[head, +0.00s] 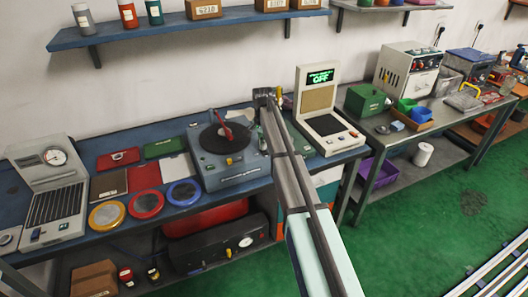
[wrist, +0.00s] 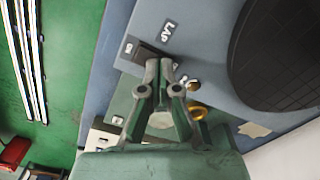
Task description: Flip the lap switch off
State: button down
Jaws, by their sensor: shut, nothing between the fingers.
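The lap switch (wrist: 150,54) is a dark rocker on the blue-grey panel of the lap machine, beside the printed LAP label (wrist: 170,30). My gripper (wrist: 160,66) is shut and empty in the wrist view, with its fingertips at the switch's edge and covering part of it. I cannot tell whether they touch it, nor which way the rocker is tipped. The blue lap machine (head: 236,173) stands on the bench in the head view, with a dark round plate and a red part on top. My arm hides its right side; the switch is not visible there.
A cream console (head: 325,137) right of my arm has a green display reading OFF. A brass-coloured ring (wrist: 197,111) and a small knob (wrist: 193,86) sit near my fingers. Coloured discs (head: 146,204) lie left of the machine. A wall shelf (head: 170,30) hangs above.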

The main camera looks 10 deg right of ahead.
jog(key=shift+f, duration=0.3)
jog(key=shift+r+p, duration=1.85)
jog(key=shift+r, duration=1.7)
